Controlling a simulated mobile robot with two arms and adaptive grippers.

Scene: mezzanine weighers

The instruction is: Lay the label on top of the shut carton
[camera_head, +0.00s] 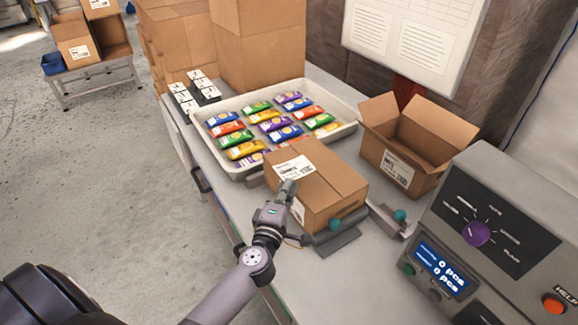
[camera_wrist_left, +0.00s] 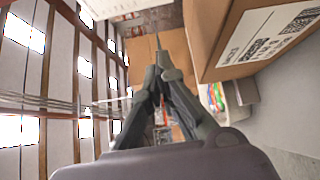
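The shut brown carton (camera_head: 335,185) stands on the bench, its flaps closed. A white printed label (camera_head: 293,168) shows over the left part of its top. My left gripper (camera_head: 289,187) is at the carton's near left edge, its fingertips at the label's near edge. In the left wrist view the fingers (camera_wrist_left: 160,72) come together on a thin edge-on strip, which looks like the label. I cannot tell whether the label touches the carton top. In that view a carton side (camera_wrist_left: 225,45) with a printed label is close on the right. My right gripper is out of view.
A white tray (camera_head: 354,127) of colourful packets lies behind the carton. An open carton (camera_head: 425,140) stands to the right, with the grey weigher console (camera_head: 500,215) nearer. Brackets with teal knobs (camera_head: 335,224) sit at the carton's near right side. Tall boxes (camera_head: 258,45) stand behind.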

